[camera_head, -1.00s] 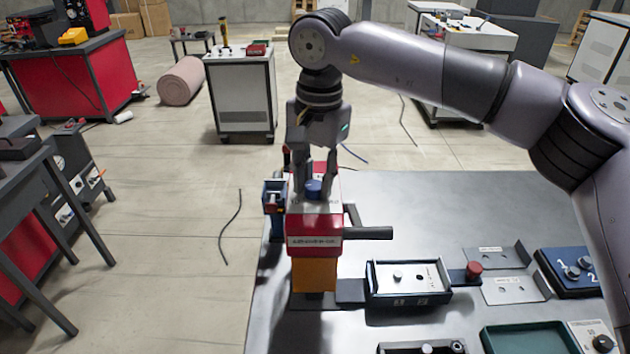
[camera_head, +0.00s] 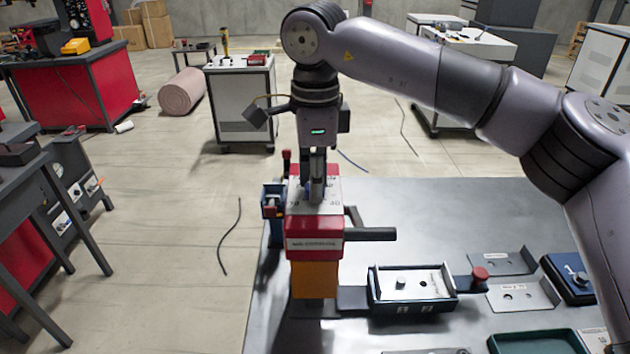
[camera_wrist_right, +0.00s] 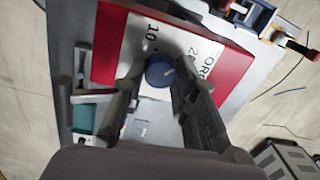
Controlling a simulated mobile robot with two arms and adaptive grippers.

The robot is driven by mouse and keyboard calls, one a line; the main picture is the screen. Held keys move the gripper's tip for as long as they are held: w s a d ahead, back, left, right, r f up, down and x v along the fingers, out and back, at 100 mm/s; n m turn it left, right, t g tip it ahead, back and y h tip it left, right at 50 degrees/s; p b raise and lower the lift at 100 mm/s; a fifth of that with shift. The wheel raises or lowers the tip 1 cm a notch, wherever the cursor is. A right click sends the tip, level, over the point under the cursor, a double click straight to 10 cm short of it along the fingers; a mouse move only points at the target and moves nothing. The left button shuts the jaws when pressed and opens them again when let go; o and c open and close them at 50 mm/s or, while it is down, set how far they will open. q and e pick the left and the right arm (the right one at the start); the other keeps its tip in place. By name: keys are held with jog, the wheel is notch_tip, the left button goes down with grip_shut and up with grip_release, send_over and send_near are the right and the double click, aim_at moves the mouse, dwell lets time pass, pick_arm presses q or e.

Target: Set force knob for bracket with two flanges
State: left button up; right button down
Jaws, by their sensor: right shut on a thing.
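The red and white force unit (camera_head: 314,243) stands on an orange block at the table's left end. Its round blue force knob (camera_wrist_right: 160,72) is on the white top plate, beside printed numbers; a light pointer line shows on it. My right gripper (camera_head: 317,192) points down and is shut on the knob; it also shows in the right wrist view (camera_wrist_right: 158,80). In the head view the fingers mostly hide the knob. A metal bracket plate (camera_head: 503,263) and a second one (camera_head: 522,296) lie at the right. My left gripper is not in view.
A dark blue fixture (camera_head: 412,306) holding a light plate stands right of the unit. A black lever (camera_head: 370,234) sticks out right from the unit. A red button (camera_head: 480,273), a blue numbered box (camera_head: 570,278) and a green tray (camera_head: 535,343) are further right.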

jog(key=shift+m, duration=0.9)
jog(key=c, duration=1.3)
grip_release()
jog(key=r, duration=1.2)
jog(key=shift+s+a, duration=0.1)
jog(key=shift+s, duration=0.2)
